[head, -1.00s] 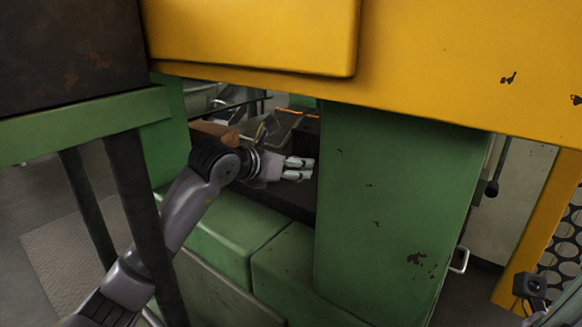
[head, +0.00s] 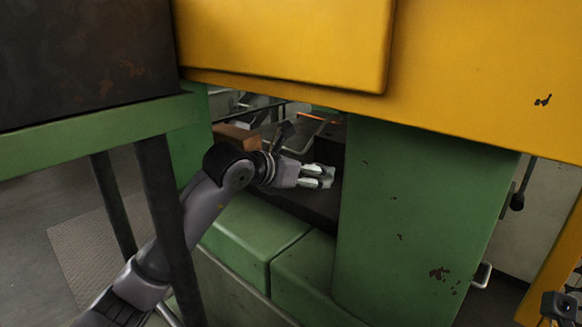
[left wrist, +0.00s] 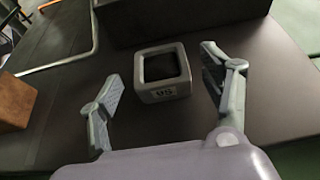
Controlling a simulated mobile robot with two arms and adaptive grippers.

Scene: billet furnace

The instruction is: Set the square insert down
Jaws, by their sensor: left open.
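The square insert (left wrist: 162,74) is a grey square ring with a dark opening and a marking on its front face. In the left wrist view it sits upright on a dark flat surface (left wrist: 255,85). My left gripper (left wrist: 161,70) is open, with one finger on each side of the insert and a visible gap on both sides. In the head view my left gripper (head: 322,176) reaches through the opening under the yellow housing, low over the dark surface. The insert is hard to make out there.
A brown block (left wrist: 14,102) lies at the left, also in the head view (head: 236,136). A thin-rimmed tray (left wrist: 62,48) lies behind it. A dark block (left wrist: 180,18) stands behind the insert. A green post (head: 425,220) stands right of my gripper, the yellow housing (head: 455,75) above.

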